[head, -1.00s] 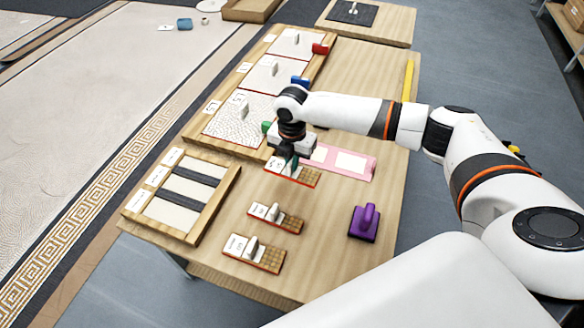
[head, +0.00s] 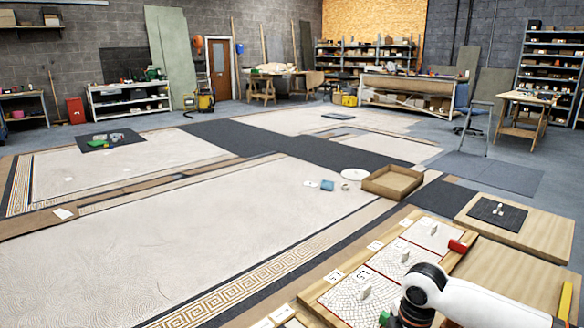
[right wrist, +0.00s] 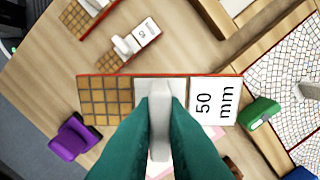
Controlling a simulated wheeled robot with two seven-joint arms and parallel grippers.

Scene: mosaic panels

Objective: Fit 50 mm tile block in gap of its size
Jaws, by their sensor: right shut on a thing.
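The 50 mm tile block (right wrist: 106,99) is a long piece with a brown tile grid at one end, a white "50 mm" label at the other and an upright pale handle between. My right gripper (right wrist: 160,92) is shut on that handle, its teal fingers on either side. In the head view my right arm (head: 470,303) enters at the bottom right, and its fingers and the block are out of frame. The frame with the gaps shows only its label edge at the bottom of the head view (head: 283,314). My left gripper is not in view.
Two similar labelled blocks, one seen here (right wrist: 128,46), lie on the table in the wrist view. A purple handled tool (right wrist: 72,139) and a green piece (right wrist: 259,112) flank the held block. A wooden tray (head: 392,182) lies beyond.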

